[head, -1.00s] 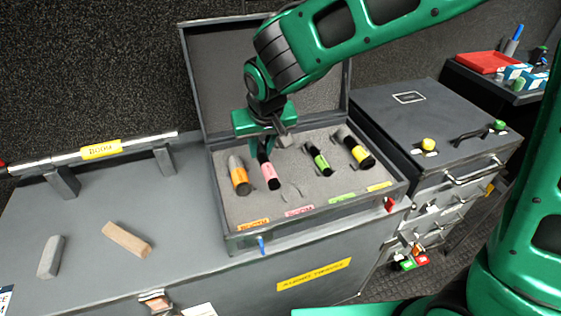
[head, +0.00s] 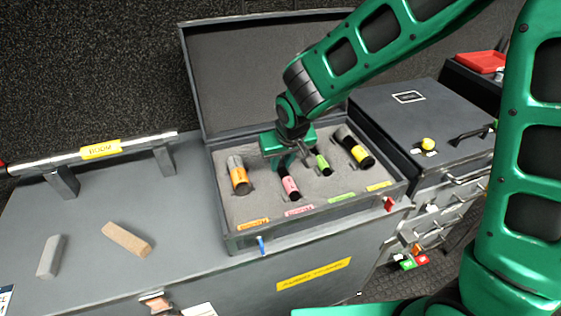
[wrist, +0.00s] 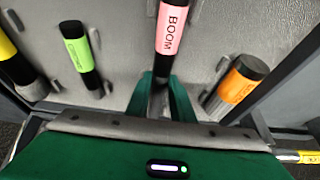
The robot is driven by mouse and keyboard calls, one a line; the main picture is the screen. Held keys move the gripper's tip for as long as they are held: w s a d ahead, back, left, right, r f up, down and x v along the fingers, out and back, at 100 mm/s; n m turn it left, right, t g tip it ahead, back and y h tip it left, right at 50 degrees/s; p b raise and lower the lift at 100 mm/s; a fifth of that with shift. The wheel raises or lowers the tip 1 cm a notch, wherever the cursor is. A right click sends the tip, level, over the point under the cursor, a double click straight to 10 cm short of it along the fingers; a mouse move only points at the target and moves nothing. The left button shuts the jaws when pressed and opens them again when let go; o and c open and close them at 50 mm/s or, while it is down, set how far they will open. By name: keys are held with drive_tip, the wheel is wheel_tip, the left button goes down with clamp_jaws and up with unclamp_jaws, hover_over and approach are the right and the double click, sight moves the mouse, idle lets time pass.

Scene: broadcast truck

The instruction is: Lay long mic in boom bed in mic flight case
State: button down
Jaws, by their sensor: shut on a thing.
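The long mic is black with a pink band marked BOOM (wrist: 172,28); in the head view it shows (head: 290,185) below my gripper (head: 288,166). My gripper is shut on it, and the fingers also show in the wrist view (wrist: 163,92). The mic is over the bed behind the pink label (head: 299,211) in the foam of the open mic flight case (head: 230,240). The mic hides that bed. I cannot tell whether it touches the foam.
In the foam, an orange-banded mic (head: 238,176) lies to the left, and a green-banded mic (head: 321,162) and a yellow-banded mic (head: 353,147) to the right. The raised lid (head: 260,70) stands behind. Two blocks and a BOOM-tagged pole (head: 120,146) are left of the case.

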drive_tip(key=c, duration=1.5)
unclamp_jaws()
drive_tip(key=shift+f, duration=0.1)
drive_tip(key=shift+c, duration=0.2)
drive_tip(key=v, duration=1.2)
